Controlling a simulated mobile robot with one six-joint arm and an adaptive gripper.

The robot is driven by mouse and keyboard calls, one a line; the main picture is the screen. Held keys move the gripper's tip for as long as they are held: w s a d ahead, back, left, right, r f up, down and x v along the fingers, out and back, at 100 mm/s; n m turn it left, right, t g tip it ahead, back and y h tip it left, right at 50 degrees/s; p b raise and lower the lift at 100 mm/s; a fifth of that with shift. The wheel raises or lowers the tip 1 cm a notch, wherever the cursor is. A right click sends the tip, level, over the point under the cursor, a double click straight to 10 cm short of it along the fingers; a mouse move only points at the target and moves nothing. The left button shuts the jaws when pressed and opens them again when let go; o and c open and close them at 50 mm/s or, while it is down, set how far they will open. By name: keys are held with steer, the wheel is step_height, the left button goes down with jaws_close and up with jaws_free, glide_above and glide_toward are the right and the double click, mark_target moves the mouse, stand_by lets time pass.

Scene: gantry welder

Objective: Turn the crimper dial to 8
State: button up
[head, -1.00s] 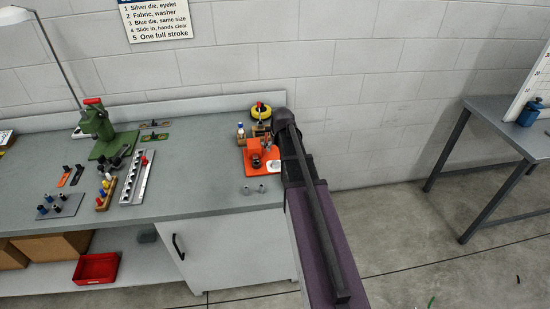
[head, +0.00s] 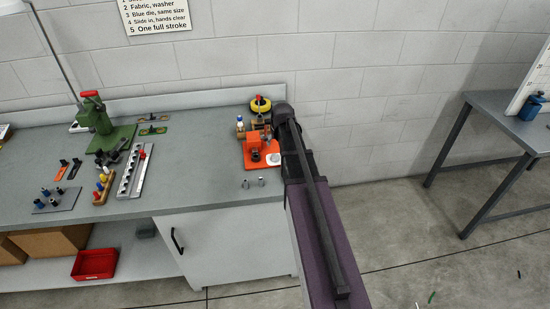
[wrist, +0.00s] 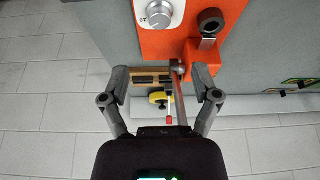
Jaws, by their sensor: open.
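The orange crimper (head: 251,157) stands near the right end of the grey bench in the head view, partly behind my arm. In the wrist view its orange body (wrist: 152,45) fills the top middle. The silver round dial (wrist: 162,13) sits at the top edge, partly cut off, with a number that looks like 10 at its left. My gripper (wrist: 166,85) is open and empty in the wrist view, its fingers spread below the dial and apart from it. In the head view my gripper's fingers are hidden behind my arm.
A dark ring (wrist: 210,20) on the crimper sits right of the dial. Two small metal pieces lie in front. A green press (head: 96,115) and racks are at left. Bare bench lies between.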

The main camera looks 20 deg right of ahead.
mark_target(275, 155)
steer(key=shift+b+x, duration=4.95)
steer(key=shift+x, duration=0.75)
steer(key=shift+r, duration=0.1)
jaws_close()
